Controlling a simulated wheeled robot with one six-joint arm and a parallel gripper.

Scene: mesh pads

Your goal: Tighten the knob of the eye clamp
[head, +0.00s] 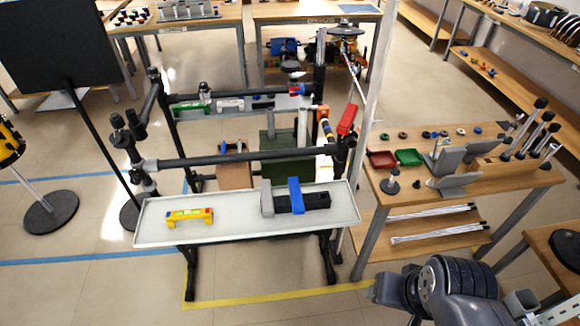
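I cannot tell for sure which part is the eye clamp. Black clamps with round knobs (128,126) sit at the left end of the dark pipe frame (235,157), and another dark joint (342,150) is at its right end. My gripper (378,291) is at the lower right, in front of the right-hand workbench and apart from the frame. Its fingers are small and dark here, so whether they are open is not clear. Nothing is seen held in it.
A grey tray (240,221) on the frame's front carries a yellow level (189,216) and a blue-and-black vise (297,198). The workbench (405,201) holds red and green trays and several dark knobs. Floor is clear left of my gripper.

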